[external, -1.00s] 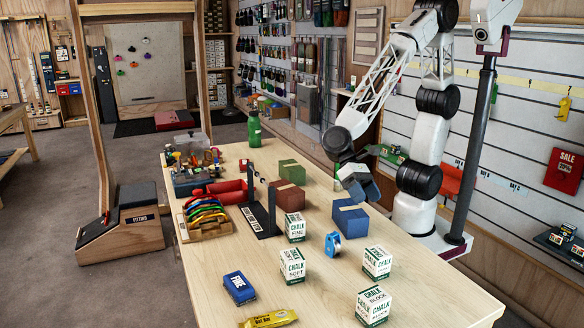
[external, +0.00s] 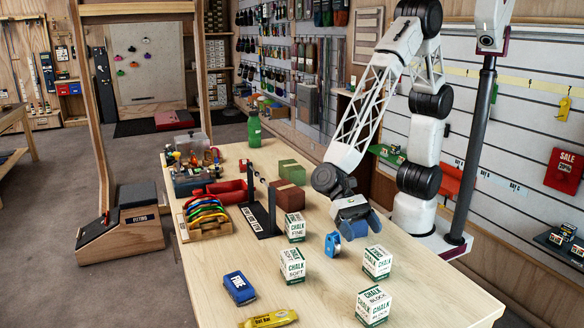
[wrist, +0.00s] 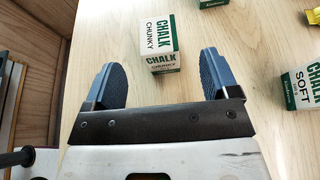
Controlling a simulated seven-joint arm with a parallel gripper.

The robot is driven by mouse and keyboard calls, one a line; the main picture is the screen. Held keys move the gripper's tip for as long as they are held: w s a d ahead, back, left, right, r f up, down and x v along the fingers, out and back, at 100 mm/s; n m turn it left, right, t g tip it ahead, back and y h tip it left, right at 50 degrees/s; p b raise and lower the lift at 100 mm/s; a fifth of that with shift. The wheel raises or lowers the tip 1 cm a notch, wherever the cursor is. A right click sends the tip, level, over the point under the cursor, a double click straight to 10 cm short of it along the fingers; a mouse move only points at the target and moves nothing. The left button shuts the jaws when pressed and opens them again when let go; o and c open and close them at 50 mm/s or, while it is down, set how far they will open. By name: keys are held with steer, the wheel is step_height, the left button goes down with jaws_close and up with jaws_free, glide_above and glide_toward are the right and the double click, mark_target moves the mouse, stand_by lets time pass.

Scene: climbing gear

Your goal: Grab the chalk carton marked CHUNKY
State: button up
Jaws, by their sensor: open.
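The CHUNKY chalk carton (wrist: 158,36) is a white box with a green lower band. In the wrist view it lies ahead of the two fingertips, roughly between them and apart from them. In the external view it is the right-hand carton (external: 377,263), its small word hard to read there. My gripper (external: 360,226) is above the table, farther back than this carton. In the wrist view my gripper (wrist: 162,66) has its blue-grey fingers wide apart with nothing held between them.
Other chalk cartons stand near: SOFT (external: 292,267), FINE (external: 295,227) and BLOCK (external: 373,307). A blue pulley-like piece (external: 333,245) is close to my gripper. A blue pouch (external: 239,288) and a yellow bar (external: 268,319) lie in front. Table around the CHUNKY carton is bare.

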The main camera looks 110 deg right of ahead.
mark_target(379, 253)
steer(key=shift+x, duration=1.25)
steer(key=shift+x, duration=2.6)
steer(key=shift+s, duration=0.15)
steer(key=c, duration=1)
steer(key=shift+c, duration=0.2)
steer(key=shift+r, duration=0.1)
